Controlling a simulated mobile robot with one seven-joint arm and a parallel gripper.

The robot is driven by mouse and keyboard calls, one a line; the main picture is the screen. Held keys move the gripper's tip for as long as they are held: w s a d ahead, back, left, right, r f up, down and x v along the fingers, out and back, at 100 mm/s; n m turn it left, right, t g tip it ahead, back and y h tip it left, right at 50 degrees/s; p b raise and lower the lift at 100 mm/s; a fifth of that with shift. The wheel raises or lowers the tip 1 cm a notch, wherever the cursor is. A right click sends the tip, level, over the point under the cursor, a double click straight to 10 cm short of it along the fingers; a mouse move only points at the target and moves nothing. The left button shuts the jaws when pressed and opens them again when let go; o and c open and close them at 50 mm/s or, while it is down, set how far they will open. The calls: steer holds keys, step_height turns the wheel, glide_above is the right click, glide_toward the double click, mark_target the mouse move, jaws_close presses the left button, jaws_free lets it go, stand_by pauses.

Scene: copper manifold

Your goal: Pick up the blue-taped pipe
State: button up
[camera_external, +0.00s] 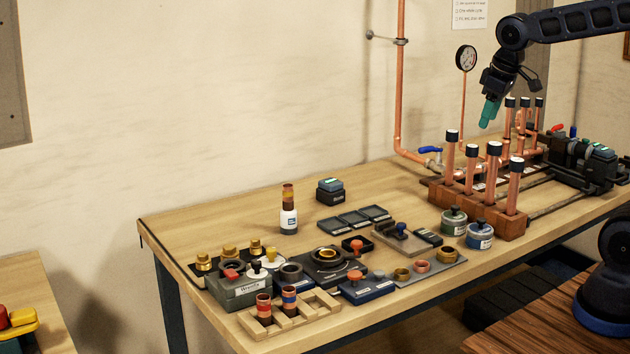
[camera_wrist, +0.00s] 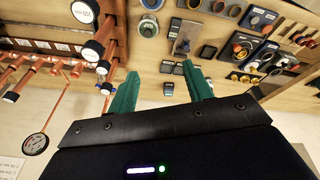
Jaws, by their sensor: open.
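The blue-taped pipe (camera_external: 289,297) is a short dark copper piece with a blue band, standing upright in a pale wooden rack (camera_external: 318,310) at the table's front left. A similar red-banded piece (camera_external: 264,308) stands just left of it. My gripper (camera_external: 489,113) has green fingers and hangs high above the back right of the table, far from the blue-taped pipe. In the wrist view my gripper (camera_wrist: 162,88) has its two fingers apart with nothing between them. I cannot make out the blue-taped pipe in the wrist view.
Tall black-capped copper pipes (camera_external: 473,168) stand in a wooden block (camera_external: 490,216) below my gripper. A white bottle (camera_external: 288,220) holds a banded piece upright. Tins, trays and small fittings crowd the middle. The table's back left is clear.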

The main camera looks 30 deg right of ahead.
steer(key=w+a+f+n, duration=0.1)
steer(key=w+a+n, duration=0.35)
steer(key=a, duration=0.75)
steer(key=n+g, duration=0.3)
steer(key=n, duration=0.4)
glide_toward(289, 289)
steer(key=shift+s+d+f+m, duration=0.1)
steer(key=shift+d+f+m, duration=0.15)
steer(key=shift+f, duration=0.15)
step_height(289, 289, down, 5)
steer(key=shift+r, duration=0.1)
steer(key=shift+w+a+f, duration=0.1)
steer(key=shift+a+f, duration=0.1)
steer(key=shift+f, duration=1.1)
steer(key=shift+w+a+f, duration=0.15)
steer(key=shift+a+f, duration=0.05)
steer(key=shift+f, duration=1.15)
steer(key=c, duration=1.1)
